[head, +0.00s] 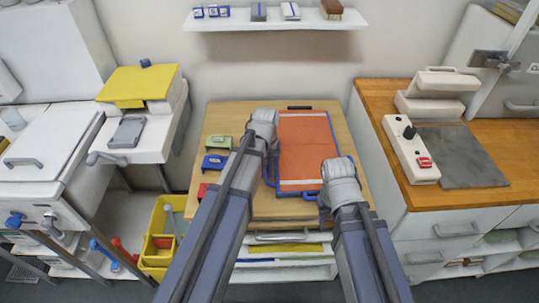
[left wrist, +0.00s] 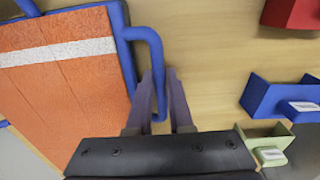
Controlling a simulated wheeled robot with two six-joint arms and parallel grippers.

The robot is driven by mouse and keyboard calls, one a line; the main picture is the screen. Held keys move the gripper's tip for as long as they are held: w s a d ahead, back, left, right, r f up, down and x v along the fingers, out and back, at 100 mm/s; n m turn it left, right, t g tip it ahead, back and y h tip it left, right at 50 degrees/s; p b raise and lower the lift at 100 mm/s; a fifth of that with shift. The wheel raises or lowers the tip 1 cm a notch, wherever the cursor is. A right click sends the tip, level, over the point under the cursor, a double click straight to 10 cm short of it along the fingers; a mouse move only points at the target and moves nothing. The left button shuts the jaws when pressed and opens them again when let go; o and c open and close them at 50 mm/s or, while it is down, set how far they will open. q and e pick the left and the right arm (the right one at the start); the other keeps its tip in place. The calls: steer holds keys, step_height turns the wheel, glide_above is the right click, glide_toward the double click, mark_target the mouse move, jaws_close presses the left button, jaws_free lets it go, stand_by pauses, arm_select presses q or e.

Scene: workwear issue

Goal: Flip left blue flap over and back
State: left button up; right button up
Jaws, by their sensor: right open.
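An orange garment (head: 305,145) with pale stripes lies flat on a blue-edged folding board on the wooden table. The blue flap handle (head: 268,172) sticks out from the board's left side. In the left wrist view this blue handle (left wrist: 155,50) is a bent bar beside the orange garment (left wrist: 60,85). My left gripper (left wrist: 161,85) has its fingers close on both sides of the bar and appears shut on it. In the head view my left gripper (head: 270,150) is at the board's left edge, its fingers mostly hidden. My right gripper (head: 324,208) is open near the board's front right corner.
Green (head: 218,142), blue (head: 215,163) and red (head: 203,190) small trays line the table left of the board. A yellow bin (head: 160,240) stands on the floor at left. A wooden counter (head: 390,95) is at right.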

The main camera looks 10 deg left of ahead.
arm_select(q)
jaws_close()
steer(key=shift+r, duration=0.15)
